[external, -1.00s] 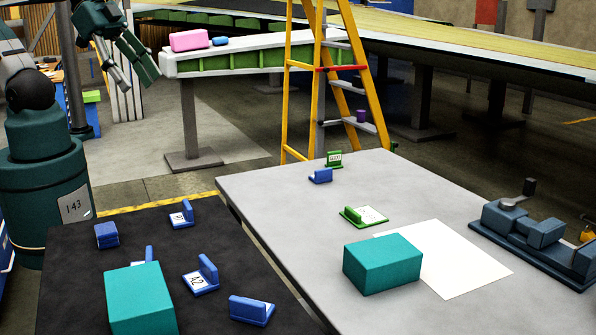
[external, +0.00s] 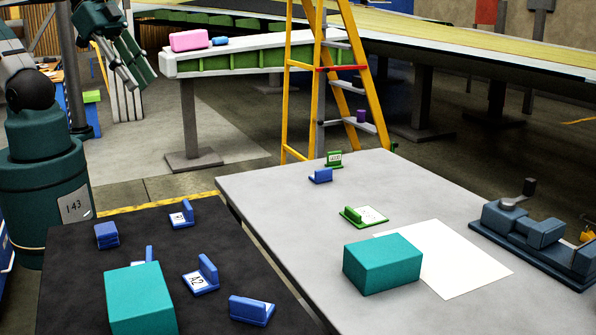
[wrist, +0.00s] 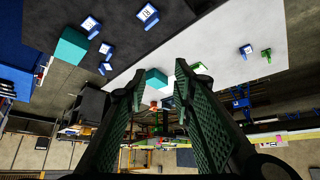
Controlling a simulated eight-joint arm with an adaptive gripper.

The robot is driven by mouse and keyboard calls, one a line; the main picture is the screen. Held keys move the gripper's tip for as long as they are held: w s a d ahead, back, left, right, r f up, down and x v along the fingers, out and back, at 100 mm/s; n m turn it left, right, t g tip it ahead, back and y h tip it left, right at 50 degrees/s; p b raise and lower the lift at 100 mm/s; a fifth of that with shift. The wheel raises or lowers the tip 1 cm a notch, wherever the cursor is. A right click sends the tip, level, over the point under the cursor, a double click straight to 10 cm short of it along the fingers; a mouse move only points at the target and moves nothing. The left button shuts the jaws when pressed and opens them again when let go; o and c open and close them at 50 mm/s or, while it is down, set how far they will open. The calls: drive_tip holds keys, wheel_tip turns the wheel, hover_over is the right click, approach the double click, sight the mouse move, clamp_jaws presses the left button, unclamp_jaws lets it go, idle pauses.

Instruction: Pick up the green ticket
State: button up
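A green ticket holder (external: 364,215) with a white label lies on the light grey table, behind the teal box. A second, smaller green ticket holder (external: 334,159) stands near the table's far corner, beside a blue one. Green pieces also show in the wrist view, one beside the right finger (wrist: 199,67) and partly hidden, one farther right (wrist: 266,54). My gripper (external: 140,84) hangs high at the upper left of the external view, far from both. In the wrist view its two fingers (wrist: 157,84) are apart with nothing held between them.
A teal box (external: 383,264) and white sheet (external: 455,260) lie on the grey table (external: 265,190); a vise (external: 540,235) stands at right. The dark table (external: 75,260) holds several blue ticket holders and another teal box (external: 140,298). A yellow ladder (external: 303,80) stands behind.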

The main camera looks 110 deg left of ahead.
drive_tip(key=w+a+f+n+g+b, duration=0.1)
drive_tip(key=w+a+n, duration=0.3)
drive_tip(key=w, duration=0.5)
drive_tip(key=w+a+f+n+g+h, duration=0.1)
drive_tip(key=w+n, duration=0.4)
drive_tip(key=w, duration=0.4)
drive_tip(key=w+a+f+n+g+b, duration=0.1)
drive_tip(key=w+a+n, duration=0.3)
drive_tip(key=w, duration=0.5)
drive_tip(key=w+a+f+n, duration=0.4)
drive_tip(key=w+f, duration=0.2)
drive_tip(key=f, duration=0.2)
drive_tip(key=w+a+f+n+h+b, duration=0.1)
drive_tip(key=w+a+f+n, duration=0.4)
drive_tip(key=w+f, duration=0.2)
drive_tip(key=w+a+f+n+g+h, duration=0.1)
drive_tip(key=w+a+f+n, duration=0.3)
drive_tip(key=f, duration=0.6)
drive_tip(key=shift+w+a+n, duration=0.15)
drive_tip(key=shift+w+a, duration=0.1)
drive_tip(key=shift+w, duration=0.4)
drive_tip(key=shift+w+a+n, duration=0.15)
drive_tip(key=shift+w+a, duration=0.05)
drive_tip(key=shift+w, duration=0.4)
drive_tip(key=shift+w+a+f, duration=0.1)
drive_tip(key=shift+a+f, duration=0.05)
drive_tip(key=shift+f, duration=0.2)
drive_tip(key=shift+f, duration=0.1)
